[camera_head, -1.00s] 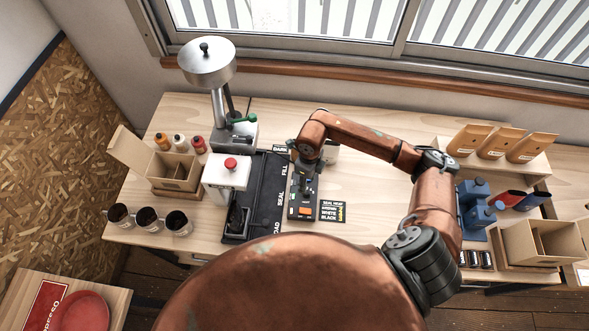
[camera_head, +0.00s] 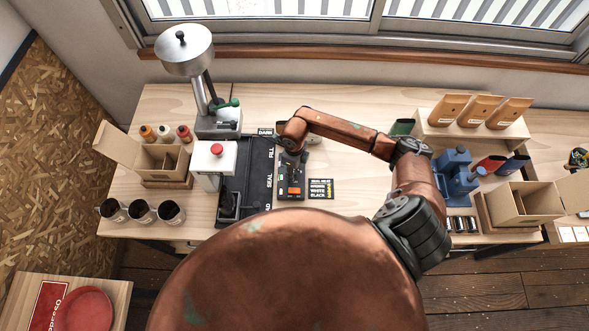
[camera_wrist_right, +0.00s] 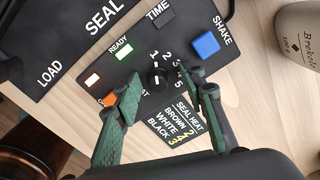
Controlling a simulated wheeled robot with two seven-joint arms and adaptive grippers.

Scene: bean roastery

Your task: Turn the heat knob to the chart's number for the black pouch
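The black heat knob (camera_wrist_right: 157,77) is on the control panel (camera_wrist_right: 128,72), with a light pointer mark and numbers around it, partly hidden by a finger. My right gripper (camera_wrist_right: 158,74) is open, its green fingers spread on either side of the knob; I cannot tell whether they touch it. In the head view this gripper (camera_head: 291,190) is over the panel. The seal heat chart (camera_wrist_right: 175,122) lies beside the panel and appears to read brown 2, white 4, black 3. It also shows in the head view (camera_head: 320,189). I cannot make out a black pouch. My left gripper is out of view.
The black sealer base (camera_head: 259,180) adjoins the panel on the left. Cups (camera_head: 143,211) and an open box (camera_head: 160,160) are at left. Brown pouches (camera_head: 483,110) stand on a shelf at right. Table right of the chart is clear.

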